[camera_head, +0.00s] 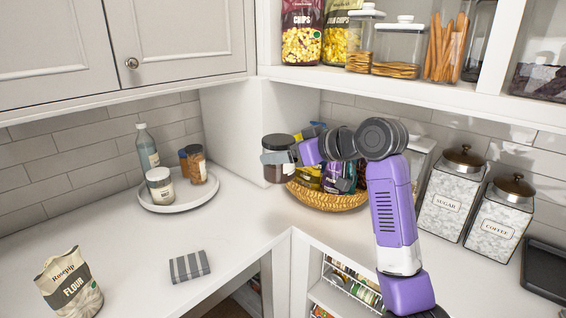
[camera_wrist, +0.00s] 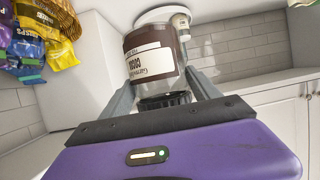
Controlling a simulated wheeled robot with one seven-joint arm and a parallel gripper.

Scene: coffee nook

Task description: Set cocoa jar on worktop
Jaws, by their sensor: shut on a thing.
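The cocoa jar (camera_head: 279,165) is a clear jar of dark brown powder with a black lid. In the wrist view the jar (camera_wrist: 150,55) shows a white label with the word COCOA, upside down in the picture. My gripper (camera_head: 277,158) is shut on it, one finger on each side near the lid. The jar is upright in the head view, in front of the white corner panel and left of the basket. The white worktop (camera_head: 235,220) lies below it. I cannot tell whether the jar's base touches the worktop.
A wicker basket (camera_head: 325,199) of snack packets stands right of the jar. A round white tray (camera_head: 180,205) with a bottle and small jars stands to the left. Sugar (camera_head: 452,195) and coffee (camera_head: 498,222) canisters stand right.

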